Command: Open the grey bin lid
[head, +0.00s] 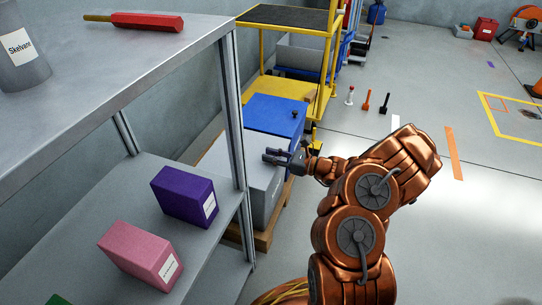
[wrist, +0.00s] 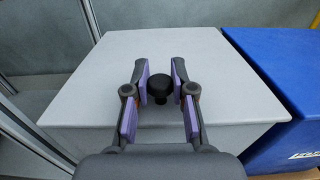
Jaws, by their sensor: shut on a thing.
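The grey bin lid (wrist: 95,65) lies flat on the grey bin (head: 264,195), beside the blue bin, and fills most of the wrist view. A round black knob (wrist: 160,83) stands near the lid's front edge. My gripper (wrist: 161,68) reaches over that edge, its purple-padded fingers on either side of the knob, shut on it. In the head view my gripper (head: 276,157) is at the front of the grey lid (head: 224,165), and the knob is hard to make out there.
A blue bin (head: 273,118) with its own black knob stands right beside the grey one. The metal shelf (head: 150,165), holding a purple box (head: 182,195) and a pink box (head: 140,252), is close on the left. A yellow cart (head: 270,84) stands behind. The floor to the right is mostly clear.

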